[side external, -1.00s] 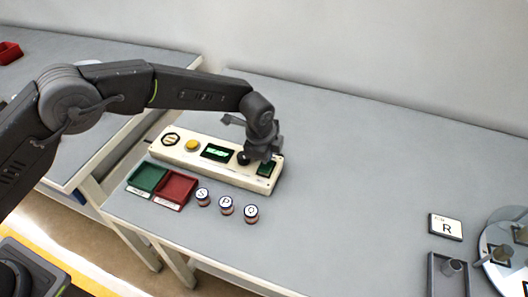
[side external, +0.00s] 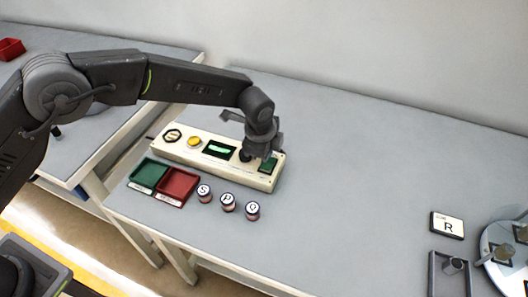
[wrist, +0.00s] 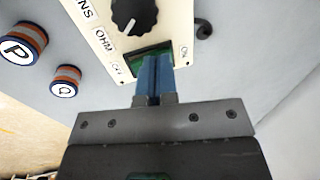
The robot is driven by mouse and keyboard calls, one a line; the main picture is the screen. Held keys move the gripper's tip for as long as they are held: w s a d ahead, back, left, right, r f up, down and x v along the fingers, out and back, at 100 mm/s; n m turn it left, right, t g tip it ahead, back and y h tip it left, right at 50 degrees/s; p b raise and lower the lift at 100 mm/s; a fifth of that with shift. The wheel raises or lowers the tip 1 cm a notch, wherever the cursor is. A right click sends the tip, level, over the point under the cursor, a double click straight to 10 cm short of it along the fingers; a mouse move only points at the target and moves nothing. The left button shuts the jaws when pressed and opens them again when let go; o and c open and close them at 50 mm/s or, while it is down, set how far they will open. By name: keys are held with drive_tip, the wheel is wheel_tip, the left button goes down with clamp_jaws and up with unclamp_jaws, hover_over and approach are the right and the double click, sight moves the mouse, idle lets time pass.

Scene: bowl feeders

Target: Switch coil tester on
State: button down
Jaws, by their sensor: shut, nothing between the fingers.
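The coil tester (side external: 175,150) is a long cream box on the grey table, with a yellow button, a small display (side external: 219,149), a black knob and a green switch (side external: 269,164) at its right end. The display shows a pale green bar. My gripper (wrist: 155,60) is shut and empty. In the wrist view its blue fingertips are at the green switch recess, between the OFF and ON labels, below the black knob (wrist: 133,14). The fingers hide most of the switch, so I cannot tell its position or whether they touch it.
Three labelled coils stand in front of the tester: S (side external: 204,194), P (side external: 228,203) and Q (side external: 252,211). A green tray (side external: 149,174) and a red tray (side external: 178,186) lie beside them. An R plate (side external: 447,225) is far right. The table's middle is clear.

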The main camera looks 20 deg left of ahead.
drive_tip(key=w+v, duration=0.2)
drive_tip(key=v, duration=1.1)
drive_tip(key=shift+w+r, duration=0.3)
drive_tip(key=shift+w, duration=0.15)
